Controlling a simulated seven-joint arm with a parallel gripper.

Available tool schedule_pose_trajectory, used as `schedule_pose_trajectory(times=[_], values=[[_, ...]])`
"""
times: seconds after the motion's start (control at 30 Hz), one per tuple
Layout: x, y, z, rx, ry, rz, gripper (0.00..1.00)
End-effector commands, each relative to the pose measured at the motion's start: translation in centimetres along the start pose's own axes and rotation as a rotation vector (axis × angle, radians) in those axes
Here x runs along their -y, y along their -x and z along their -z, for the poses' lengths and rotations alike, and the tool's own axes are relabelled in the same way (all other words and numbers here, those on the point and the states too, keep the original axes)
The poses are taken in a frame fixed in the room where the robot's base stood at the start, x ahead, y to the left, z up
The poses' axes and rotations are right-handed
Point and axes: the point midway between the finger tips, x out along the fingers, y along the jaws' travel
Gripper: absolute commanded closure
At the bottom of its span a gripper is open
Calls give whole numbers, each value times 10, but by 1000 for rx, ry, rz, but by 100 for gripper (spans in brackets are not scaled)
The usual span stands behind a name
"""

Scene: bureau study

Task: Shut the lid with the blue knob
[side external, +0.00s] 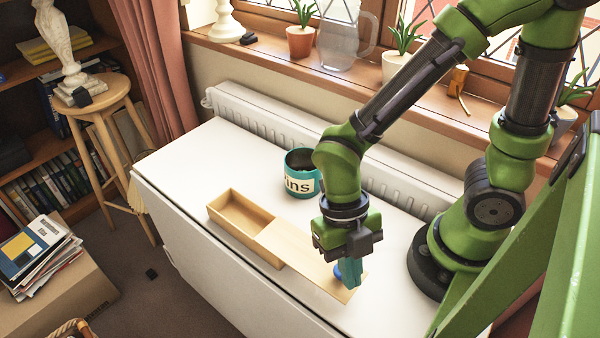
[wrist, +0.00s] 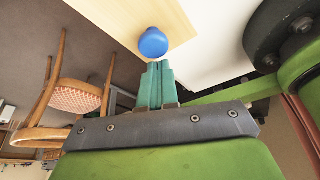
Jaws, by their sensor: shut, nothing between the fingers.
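A long wooden box (side external: 228,226) stands on the white surface in the side view, its left part open and looking empty. Its flat pale wooden lid (side external: 297,258) is slid out to the right, past the box's right end. The lid also shows in the wrist view (wrist: 125,20). The blue knob (side external: 338,274) is near the lid's right end, partly hidden behind my fingers in the side view. In the wrist view the round knob (wrist: 153,43) is just beyond my fingertips. My gripper (side external: 349,284) is shut and empty, close beside the knob; I cannot tell whether they touch.
A teal and white tin (side external: 301,184) stands behind the box. A white radiator (side external: 270,118) runs along the wall, below a sill with potted plants and a glass jug (side external: 340,40). The white tabletop (side external: 178,175) is clear left of the box; its front edge is close to the box.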

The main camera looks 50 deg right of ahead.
Motion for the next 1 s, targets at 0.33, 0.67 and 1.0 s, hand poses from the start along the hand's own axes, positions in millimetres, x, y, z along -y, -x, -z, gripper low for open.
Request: schedule_pose_trajectory(times=[0.33,0.67,1.0], values=[[0,1,-2,0,0,0,100],[-17,12,-34,-2,-4,-2,100],[-53,36,-100,-2,-2,-2,100]])
